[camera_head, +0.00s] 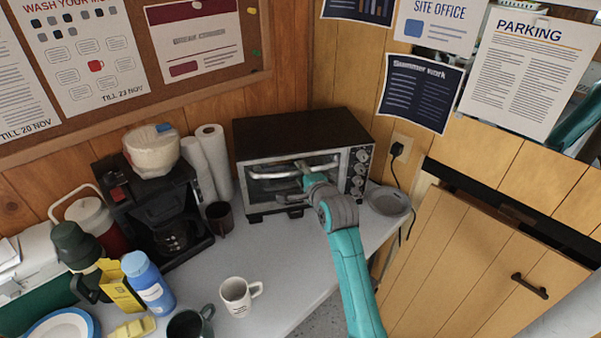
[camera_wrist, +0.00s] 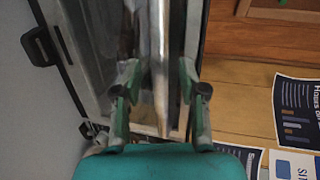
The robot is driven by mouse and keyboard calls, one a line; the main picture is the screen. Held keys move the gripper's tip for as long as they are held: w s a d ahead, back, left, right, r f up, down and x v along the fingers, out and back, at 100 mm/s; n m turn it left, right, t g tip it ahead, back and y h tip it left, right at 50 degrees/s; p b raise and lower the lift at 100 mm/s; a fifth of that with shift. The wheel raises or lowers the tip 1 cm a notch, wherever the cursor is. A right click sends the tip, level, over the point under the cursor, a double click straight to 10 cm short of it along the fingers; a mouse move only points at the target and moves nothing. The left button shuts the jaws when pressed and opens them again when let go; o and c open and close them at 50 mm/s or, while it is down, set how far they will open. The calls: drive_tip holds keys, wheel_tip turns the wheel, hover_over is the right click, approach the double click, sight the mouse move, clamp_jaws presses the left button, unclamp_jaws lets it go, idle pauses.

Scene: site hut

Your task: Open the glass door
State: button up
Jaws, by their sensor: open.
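The glass door (camera_head: 268,188) is on the front of a toaster oven (camera_head: 300,132) at the back of the counter. It looks shut and upright, with a metal bar handle (camera_head: 272,174) along its top. My gripper (camera_head: 304,172) is at the right part of the handle and hides some of the door. In the wrist view, my gripper (camera_wrist: 159,78) is open, with one finger on each side of the pale handle bar (camera_wrist: 160,45). I cannot tell whether either finger touches it.
Control knobs (camera_head: 358,170) line the oven's right side. A grey dish (camera_head: 389,202) sits to the right, a dark mug (camera_head: 220,217) and paper rolls (camera_head: 212,160) to the left. A white mug (camera_head: 238,296) stands nearer; the counter (camera_head: 275,255) before the oven is clear.

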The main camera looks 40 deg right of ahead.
drive_tip(key=shift+w+d+f, duration=0.15)
drive_tip(key=shift+w+f, duration=0.05)
drive_tip(key=shift+w, duration=0.35)
clamp_jaws()
drive_tip(key=shift+s, duration=0.1)
